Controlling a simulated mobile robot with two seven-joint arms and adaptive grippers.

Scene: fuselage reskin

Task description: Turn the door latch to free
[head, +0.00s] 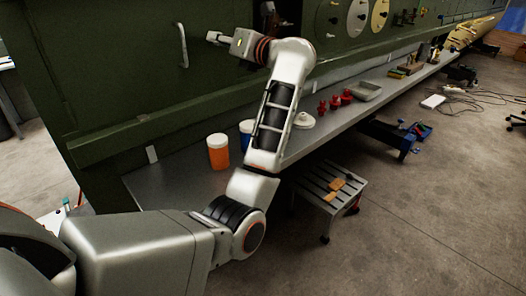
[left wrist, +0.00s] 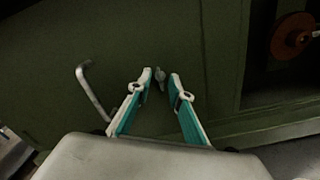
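The door latch (left wrist: 160,76) is a small grey piece on the dark green door panel. In the left wrist view it shows in the gap between the fingertips of my left gripper (left wrist: 161,78). The teal and white fingers stand apart, with no clear contact on the latch. How far the tips are from it in depth is hard to tell. In the head view my left gripper (head: 217,39) points left at the green panel, and I cannot make out the latch there. My right gripper is not in view.
A bent grey handle (head: 182,46) stands out from the panel left of the gripper. Below runs a grey shelf (head: 165,190) with an orange jar (head: 218,152), a blue jar (head: 246,135) and red parts (head: 334,103). A step stool (head: 330,186) stands on the floor.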

